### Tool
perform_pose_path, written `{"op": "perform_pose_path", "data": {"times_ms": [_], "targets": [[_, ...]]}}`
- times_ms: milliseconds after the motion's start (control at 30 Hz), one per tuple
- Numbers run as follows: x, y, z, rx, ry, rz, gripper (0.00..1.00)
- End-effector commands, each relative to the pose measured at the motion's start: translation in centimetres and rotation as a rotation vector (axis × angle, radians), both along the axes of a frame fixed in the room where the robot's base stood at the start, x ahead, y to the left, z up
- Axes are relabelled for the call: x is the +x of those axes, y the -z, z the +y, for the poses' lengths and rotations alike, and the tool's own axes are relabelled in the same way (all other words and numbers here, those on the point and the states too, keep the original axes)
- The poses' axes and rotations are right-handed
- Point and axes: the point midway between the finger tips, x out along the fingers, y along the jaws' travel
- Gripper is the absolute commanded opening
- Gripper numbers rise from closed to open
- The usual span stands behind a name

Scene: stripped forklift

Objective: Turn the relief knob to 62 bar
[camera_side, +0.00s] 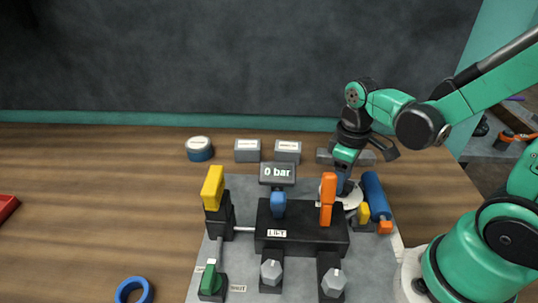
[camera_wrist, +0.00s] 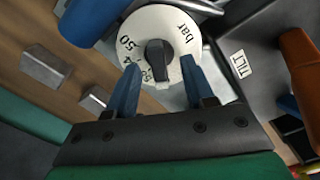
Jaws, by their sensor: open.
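The relief knob shows in the wrist view as a black grip (camera_wrist: 159,53) with a pale pointer mark, on a white round dial (camera_wrist: 146,19) printed with "50" and "bar". Other dial numbers are partly hidden. My gripper (camera_wrist: 160,65) is open, with one blue finger on each side of the black grip and a gap to it on both sides. In the side view my gripper (camera_side: 343,182) points down over the white dial (camera_side: 352,197), hiding the black grip. The grey display (camera_side: 278,172) reads "0 bar".
An orange lever (camera_side: 327,198) and a blue lever (camera_side: 278,204) stand on the black valve block (camera_side: 275,242) left of the dial. A blue cylinder (camera_side: 376,196) lies close on the right. A yellow-topped lever (camera_side: 213,188) stands farther left. Grey blocks (camera_side: 247,150) sit behind.

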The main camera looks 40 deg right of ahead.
Motion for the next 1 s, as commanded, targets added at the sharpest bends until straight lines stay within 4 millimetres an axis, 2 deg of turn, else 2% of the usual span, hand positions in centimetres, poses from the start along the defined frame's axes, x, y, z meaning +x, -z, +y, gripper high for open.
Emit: {"op": "perform_pose_path", "data": {"times_ms": [167, 633, 1000], "targets": [[0.0, -0.5, 0.0, 0.0, 0.0, 0.0, 0.47], [0.0, -5.0, 0.0, 0.0, 0.0, 0.0, 0.47], [0.0, -5.6, 0.0, 0.0, 0.0, 0.0, 0.47]]}}
